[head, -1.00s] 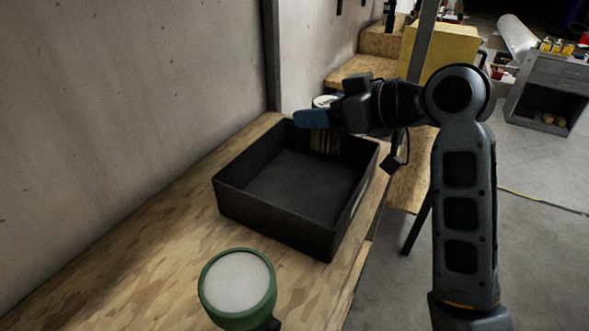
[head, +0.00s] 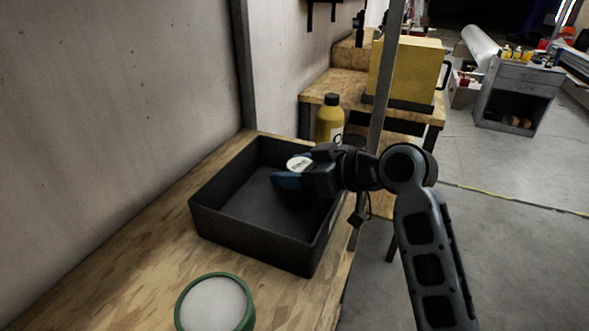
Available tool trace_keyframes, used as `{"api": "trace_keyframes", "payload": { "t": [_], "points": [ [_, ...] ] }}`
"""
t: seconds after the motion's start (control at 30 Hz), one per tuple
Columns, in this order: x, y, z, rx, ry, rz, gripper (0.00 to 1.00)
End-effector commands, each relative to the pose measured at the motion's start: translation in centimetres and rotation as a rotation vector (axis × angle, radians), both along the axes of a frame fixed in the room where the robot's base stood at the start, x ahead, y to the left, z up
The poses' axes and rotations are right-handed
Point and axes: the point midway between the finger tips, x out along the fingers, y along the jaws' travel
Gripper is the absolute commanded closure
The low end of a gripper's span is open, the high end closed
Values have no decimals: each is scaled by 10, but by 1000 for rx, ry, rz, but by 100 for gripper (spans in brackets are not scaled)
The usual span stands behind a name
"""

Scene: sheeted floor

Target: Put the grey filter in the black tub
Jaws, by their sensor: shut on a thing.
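The black tub (head: 250,248) stands open on the wooden bench top. My gripper (head: 290,181), with blue fingers, reaches over the tub's right wall and is down inside the tub, in its right rear part. It is shut on the grey filter (head: 299,163), whose pale round top shows just above the fingers. The fingers hide most of the filter's side and its lower end, so I cannot tell whether it touches the tub floor. The rest of the tub floor that shows is empty.
A round green-rimmed thing with a pale top (head: 215,304) stands on the bench (head: 120,290) in front of the tub. A yellow bottle (head: 330,118) stands behind the tub. A grey post (head: 384,75) rises behind my arm. The wall runs along the left.

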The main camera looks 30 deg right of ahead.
Motion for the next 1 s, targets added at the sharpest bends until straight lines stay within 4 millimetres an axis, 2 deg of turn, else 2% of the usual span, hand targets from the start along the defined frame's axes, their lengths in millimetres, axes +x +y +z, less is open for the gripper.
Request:
{"api": "trace_keyframes", "payload": {
  "t": [0.07,0.1,0.33,0.67,0.77,1.0],
  "points": [
    [0,0,-3,0,0,0,72],
    [0,0,-2,0,0,0,37],
    [0,0,-2,0,1,0,15],
    [0,0,3,0,0,0,14],
    [-10,-6,5,1,-1,-2,14],
    [-50,-26,23,0,-1,-5,14]
  ]
}}
